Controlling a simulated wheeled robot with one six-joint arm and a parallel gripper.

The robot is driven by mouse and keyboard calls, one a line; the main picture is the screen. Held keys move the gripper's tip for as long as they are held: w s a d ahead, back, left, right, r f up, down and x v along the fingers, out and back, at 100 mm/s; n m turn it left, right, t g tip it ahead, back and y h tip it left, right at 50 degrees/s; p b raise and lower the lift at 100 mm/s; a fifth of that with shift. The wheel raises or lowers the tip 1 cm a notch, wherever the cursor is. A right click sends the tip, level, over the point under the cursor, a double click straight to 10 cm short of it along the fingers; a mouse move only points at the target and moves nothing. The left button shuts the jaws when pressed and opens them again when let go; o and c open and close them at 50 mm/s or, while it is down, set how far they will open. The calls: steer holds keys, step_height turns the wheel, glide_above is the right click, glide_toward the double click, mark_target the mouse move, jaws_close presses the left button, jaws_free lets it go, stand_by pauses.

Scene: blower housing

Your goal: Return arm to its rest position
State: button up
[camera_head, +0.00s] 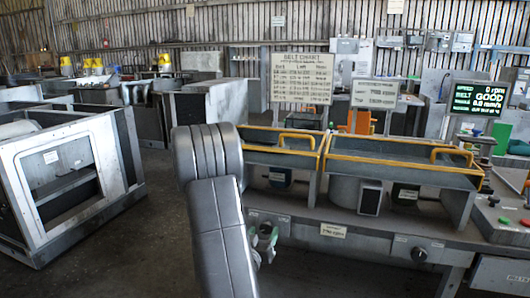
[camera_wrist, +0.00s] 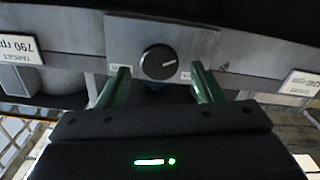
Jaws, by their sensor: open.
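My gripper (camera_wrist: 160,88) is open in the wrist view, with its two green fingers apart. A round black knob (camera_wrist: 159,62) on a grey plate shows just beyond and between the fingertips; nothing is seen held. I cannot tell whether the fingers touch the plate. In the head view my grey arm (camera_head: 222,225) reaches down in front of the bench, and a bit of my green gripper (camera_head: 266,240) shows beside the bench front. The arm hides part of the bench and the knob.
The workbench (camera_head: 395,228) carries two yellow-railed guards (camera_head: 400,162). A display (camera_head: 478,98) reads 0 rpm, belt GOOD, 0.8 mm/s. A red button (camera_head: 525,222) and a green button (camera_head: 504,220) sit at right. A metal housing (camera_head: 70,178) stands at left, with open floor (camera_head: 130,250) between.

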steer(key=shift+x, duration=0.9)
steer(key=shift+s, duration=0.1)
